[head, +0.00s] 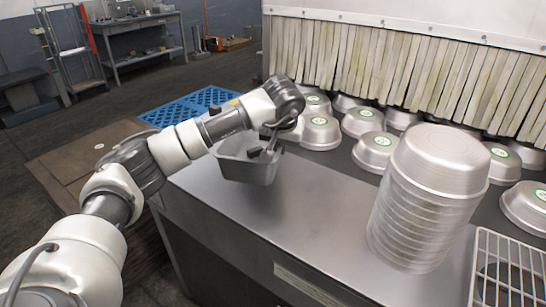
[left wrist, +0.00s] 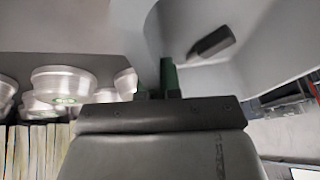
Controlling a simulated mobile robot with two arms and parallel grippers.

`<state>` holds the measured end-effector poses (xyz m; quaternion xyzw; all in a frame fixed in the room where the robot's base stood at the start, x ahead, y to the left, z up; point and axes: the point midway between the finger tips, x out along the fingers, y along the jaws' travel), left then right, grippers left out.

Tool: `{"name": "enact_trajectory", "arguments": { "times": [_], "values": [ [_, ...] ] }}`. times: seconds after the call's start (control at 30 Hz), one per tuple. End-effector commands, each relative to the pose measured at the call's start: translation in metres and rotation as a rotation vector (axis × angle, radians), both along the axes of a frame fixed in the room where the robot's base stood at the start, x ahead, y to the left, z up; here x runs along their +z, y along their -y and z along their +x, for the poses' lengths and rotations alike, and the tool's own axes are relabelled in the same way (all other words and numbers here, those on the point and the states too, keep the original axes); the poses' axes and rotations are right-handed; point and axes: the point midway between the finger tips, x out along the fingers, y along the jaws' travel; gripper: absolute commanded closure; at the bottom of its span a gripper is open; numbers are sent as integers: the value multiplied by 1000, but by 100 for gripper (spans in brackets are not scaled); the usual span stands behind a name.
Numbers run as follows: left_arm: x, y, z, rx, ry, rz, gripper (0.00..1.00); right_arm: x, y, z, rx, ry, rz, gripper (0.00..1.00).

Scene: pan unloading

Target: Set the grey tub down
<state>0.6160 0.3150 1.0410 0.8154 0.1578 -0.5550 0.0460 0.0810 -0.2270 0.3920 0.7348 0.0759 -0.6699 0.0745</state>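The grey tub (head: 246,170) is a small open rectangular container at the left end of the steel table. My left gripper (head: 268,148) reaches it from above and is shut on its rim. In the left wrist view, the green-padded fingers (left wrist: 166,76) pinch the wall of the tub (left wrist: 265,35). A dark shade lies on the table below the tub, which seems to hang a little above the surface; any gap is hard to judge. A dark piece (left wrist: 212,40) shows against the tub's inside. My right gripper is not in view.
The steel table (head: 295,215) is bare in front of the tub. A tall stack of metal pans (head: 425,200) stands at the right, beside a white wire rack (head: 505,265). Several upside-down pans (head: 375,150) lie behind, before a strip curtain (head: 400,65). A blue pallet (head: 195,104) lies beyond.

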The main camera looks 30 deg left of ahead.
Motion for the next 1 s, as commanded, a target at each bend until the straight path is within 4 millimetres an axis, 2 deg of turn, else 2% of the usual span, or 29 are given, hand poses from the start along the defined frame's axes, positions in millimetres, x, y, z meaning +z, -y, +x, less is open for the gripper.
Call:
{"name": "enact_trajectory", "arguments": {
  "times": [0.1,0.2,0.27,0.5,0.93,1.0],
  "values": [
    [-9,-17,4,2,0,0,100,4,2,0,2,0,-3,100],
    [-13,-23,6,0,2,1,100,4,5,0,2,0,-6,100],
    [-17,-24,6,-1,1,1,100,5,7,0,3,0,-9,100],
    [-50,-24,5,-1,-1,0,100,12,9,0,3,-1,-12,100],
    [-58,-23,6,-1,3,0,100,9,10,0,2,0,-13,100],
    [-58,-23,6,0,1,-1,87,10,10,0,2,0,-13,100]
  ]
}}
